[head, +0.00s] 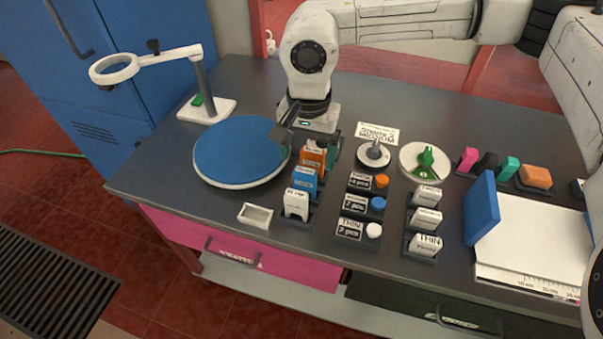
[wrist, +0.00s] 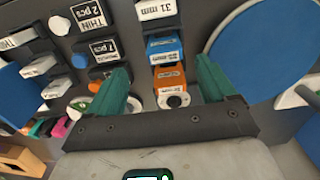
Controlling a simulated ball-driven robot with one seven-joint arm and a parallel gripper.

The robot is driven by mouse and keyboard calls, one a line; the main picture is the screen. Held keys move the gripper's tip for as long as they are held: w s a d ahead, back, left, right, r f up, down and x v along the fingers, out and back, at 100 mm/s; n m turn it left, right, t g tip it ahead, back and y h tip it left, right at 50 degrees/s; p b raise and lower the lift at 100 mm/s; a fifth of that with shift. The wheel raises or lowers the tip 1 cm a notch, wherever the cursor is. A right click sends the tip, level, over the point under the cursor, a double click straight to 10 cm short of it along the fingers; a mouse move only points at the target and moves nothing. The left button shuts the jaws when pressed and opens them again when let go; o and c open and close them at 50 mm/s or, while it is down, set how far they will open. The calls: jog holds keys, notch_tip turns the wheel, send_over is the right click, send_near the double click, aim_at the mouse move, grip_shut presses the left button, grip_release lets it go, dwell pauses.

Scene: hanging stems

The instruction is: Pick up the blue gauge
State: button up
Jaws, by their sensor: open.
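The blue gauge (head: 305,181) stands in a row between an orange gauge (head: 313,158) and a white gauge (head: 297,204), in a dark holder. In the wrist view the blue gauge (wrist: 164,48) lies just beyond the orange gauge (wrist: 168,78), with the white gauge (wrist: 159,10) farther off. My gripper (head: 308,146) is over the orange end of the row. In the wrist view my gripper (wrist: 162,65) is open, with its teal fingers on either side of the row and nothing held. Its height above the gauges is hard to tell.
A round blue-topped disc (head: 240,150) is left of the row, with a magnifier stand (head: 209,108) behind it. Labelled blocks with coloured knobs (head: 359,204) stand close on the right. A small white tray (head: 255,216) sits near the front edge. Dark tabletop is free around it.

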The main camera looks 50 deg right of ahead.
aim_at(305, 171)
jog(key=shift+w+f+p, duration=0.15)
jog(key=shift+f+p, duration=0.3)
jog(key=shift+f, duration=1.65)
jog(key=shift+w+f+p, duration=0.15)
jog(key=shift+f+p, duration=0.3)
jog(key=shift+f, duration=1.65)
jog(key=c, duration=1)
